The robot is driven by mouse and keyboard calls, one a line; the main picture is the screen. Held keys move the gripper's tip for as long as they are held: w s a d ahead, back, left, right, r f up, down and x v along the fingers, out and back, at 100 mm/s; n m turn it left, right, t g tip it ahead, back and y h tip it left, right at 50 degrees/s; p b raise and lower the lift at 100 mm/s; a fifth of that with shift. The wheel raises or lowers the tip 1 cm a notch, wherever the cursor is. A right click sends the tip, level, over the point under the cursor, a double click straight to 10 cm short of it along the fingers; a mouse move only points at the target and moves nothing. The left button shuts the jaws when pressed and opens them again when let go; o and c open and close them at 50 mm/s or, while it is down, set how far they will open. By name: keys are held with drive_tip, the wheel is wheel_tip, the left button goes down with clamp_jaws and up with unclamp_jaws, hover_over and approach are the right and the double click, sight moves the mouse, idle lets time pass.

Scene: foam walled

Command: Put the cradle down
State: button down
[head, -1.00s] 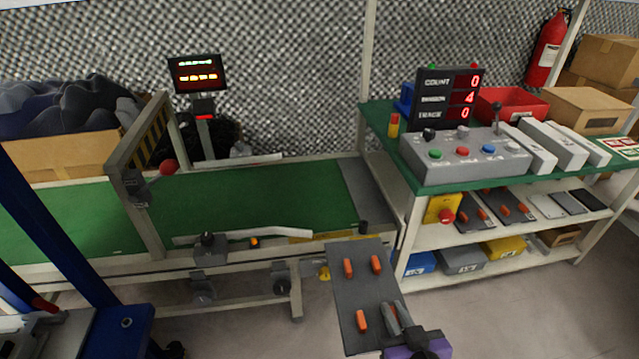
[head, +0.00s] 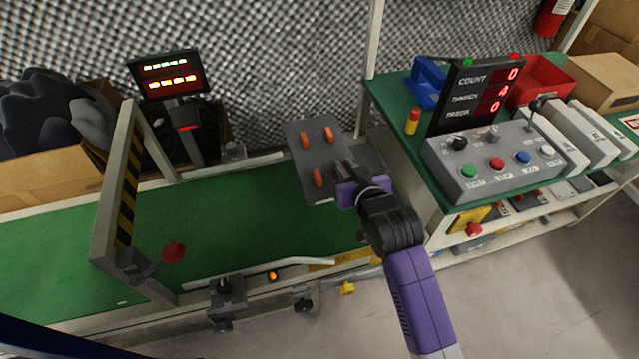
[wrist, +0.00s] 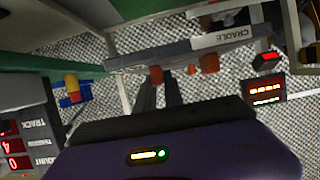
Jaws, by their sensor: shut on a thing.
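The cradle (head: 318,178) is a dark grey flat plate with several orange pegs on its upper face. In the wrist view its edge (wrist: 190,50) carries a white label reading CRADLE. The plate shows over the right end of the green conveyor belt (head: 215,222).
A frame with striped edges (head: 127,185) and a red knob stands across the belt on the left. A lit display (head: 168,75) stands behind it. At right, a green-topped bench (head: 408,125) holds a button box (head: 495,155), a counter display and a red bin. The belt's middle is clear.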

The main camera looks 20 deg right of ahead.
sight(340, 219)
wheel_tip(340, 219, down, 20)
drive_tip(key=b, duration=0.5)
drive_tip(key=shift+w+r+b, duration=0.15)
drive_tip(key=shift+r+b, duration=0.05)
drive_tip(key=shift+b, duration=0.2)
drive_tip(key=shift+f, duration=0.2)
drive_tip(key=c, duration=1.5)
unclamp_jaws()
drive_tip(key=shift+o, duration=0.2)
drive_tip(key=shift+r, duration=0.1)
drive_tip(key=shift+s+r, duration=0.1)
drive_tip(key=shift+s, duration=0.2)
drive_tip(key=p+v, duration=0.3)
drive_tip(key=v, duration=0.8)
drive_tip(key=shift+r, duration=0.1)
drive_tip(key=shift+s, duration=0.2)
